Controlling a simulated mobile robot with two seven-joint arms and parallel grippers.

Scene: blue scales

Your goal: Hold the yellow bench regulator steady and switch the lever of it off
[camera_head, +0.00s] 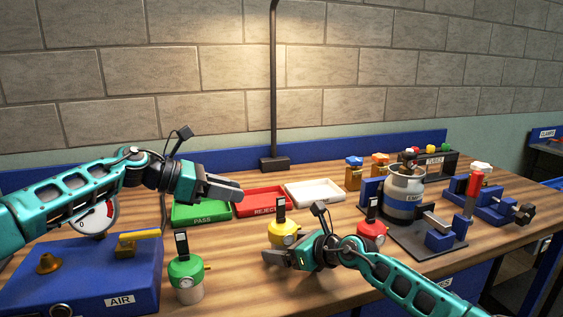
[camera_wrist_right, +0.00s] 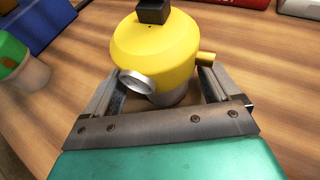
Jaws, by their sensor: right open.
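The yellow bench regulator (camera_head: 284,232) stands upright on the wooden bench, with its dark lever (camera_head: 280,208) pointing up from the top. My right gripper (camera_head: 272,258) is low beside its base. In the right wrist view, the yellow regulator (camera_wrist_right: 157,50) stands between the two spread fingers of my right gripper (camera_wrist_right: 162,85), one on each side of its grey lower part; contact is not clear. Its round gauge faces the camera. My left gripper (camera_head: 238,190) is raised behind and left of the regulator, apart from it; its jaw opening is unclear.
A green regulator (camera_head: 186,270) stands at left and a red one (camera_head: 371,232) at right. Green PASS (camera_head: 202,219), red REJECT and white trays lie behind. A blue AIR box (camera_head: 85,285) is front left. A grey cylinder (camera_head: 404,190) and blue clamps occupy the right.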

